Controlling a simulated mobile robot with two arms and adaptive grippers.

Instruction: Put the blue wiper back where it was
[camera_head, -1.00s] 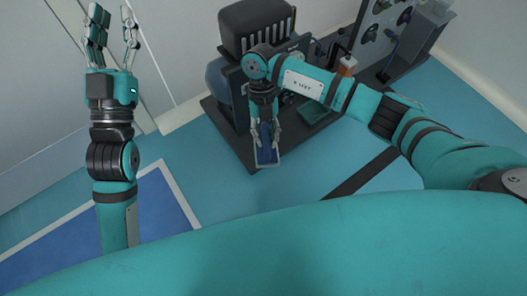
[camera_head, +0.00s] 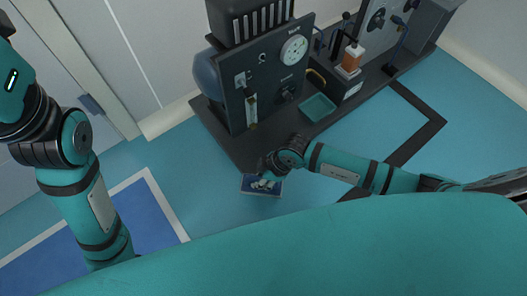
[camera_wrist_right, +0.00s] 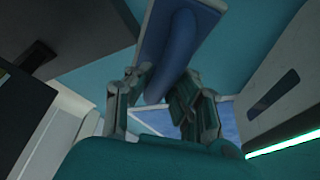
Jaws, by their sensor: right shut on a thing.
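The blue wiper (camera_head: 274,189) is a flat piece with a light rim and a blue handle. In the head view it is low in the middle, just off the front corner of the black machine base. My right gripper (camera_head: 265,181) is shut on it and covers part of it. In the right wrist view the blue handle (camera_wrist_right: 176,50) lies between the fingers of my right gripper (camera_wrist_right: 160,86), and the wiper's flat part extends beyond them. My left gripper (camera_head: 10,75) is cut off at the upper left edge; its fingertips are out of frame.
A black machine (camera_head: 265,75) with gauges stands on a dark base (camera_head: 240,150) against the wall. A blue floor area with a white border (camera_head: 130,215) is at left. Teal floor lies in front.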

